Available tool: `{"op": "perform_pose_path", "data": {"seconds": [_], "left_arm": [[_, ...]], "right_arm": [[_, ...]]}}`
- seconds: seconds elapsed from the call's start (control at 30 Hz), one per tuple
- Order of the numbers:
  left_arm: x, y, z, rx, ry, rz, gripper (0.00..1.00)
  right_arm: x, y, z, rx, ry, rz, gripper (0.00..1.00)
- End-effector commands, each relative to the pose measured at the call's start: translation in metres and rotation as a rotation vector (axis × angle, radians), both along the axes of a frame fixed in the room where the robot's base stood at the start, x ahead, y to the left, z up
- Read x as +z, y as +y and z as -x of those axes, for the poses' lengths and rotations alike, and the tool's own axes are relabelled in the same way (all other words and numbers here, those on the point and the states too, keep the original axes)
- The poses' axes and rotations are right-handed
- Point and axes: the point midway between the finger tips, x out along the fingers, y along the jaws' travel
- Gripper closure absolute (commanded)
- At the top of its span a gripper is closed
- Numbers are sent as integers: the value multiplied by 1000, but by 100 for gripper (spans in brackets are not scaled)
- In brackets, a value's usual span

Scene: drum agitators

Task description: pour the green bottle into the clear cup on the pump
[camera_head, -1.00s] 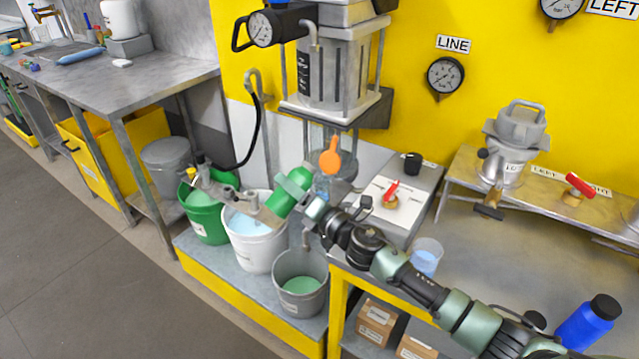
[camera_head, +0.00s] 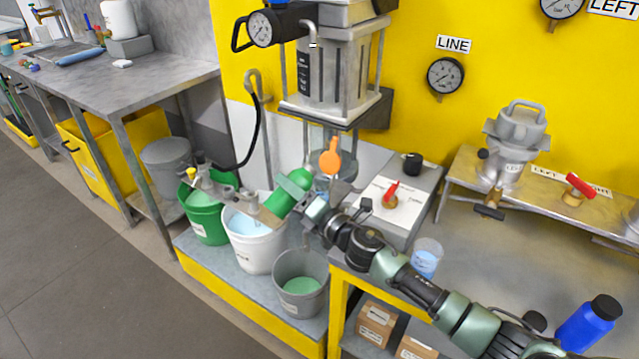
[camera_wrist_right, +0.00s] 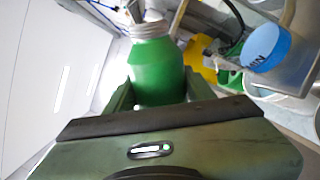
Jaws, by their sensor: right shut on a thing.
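The green bottle (camera_head: 281,204) is tilted in the head view, in front of the pump (camera_head: 335,75). My right gripper (camera_head: 294,186) is shut around it. In the right wrist view the bottle (camera_wrist_right: 157,72) sits between the two fingers, with its pale threaded neck toward the top of the picture. A clear vessel (camera_head: 346,168) is under the pump body, partly hidden by an orange paddle-shaped part; I cannot tell whether it is the cup. No stream of liquid shows. My left gripper is not in view.
Below stand a green bucket (camera_head: 205,222), a white bucket (camera_head: 248,245) and a grey bucket (camera_head: 301,308). A clear cup with blue liquid (camera_head: 427,259) and a blue bottle (camera_head: 588,325) stand on the right bench. A control box with a red lever (camera_head: 391,190) is beside the pump.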

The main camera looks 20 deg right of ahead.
Motion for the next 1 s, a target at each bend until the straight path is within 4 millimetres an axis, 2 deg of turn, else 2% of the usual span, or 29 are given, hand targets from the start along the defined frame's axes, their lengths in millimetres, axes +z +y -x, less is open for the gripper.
{"op": "perform_pose_path", "data": {"seconds": [1.0], "left_arm": [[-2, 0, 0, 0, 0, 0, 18]], "right_arm": [[-1, 1, 0, 0, 20, -59, 100]]}}
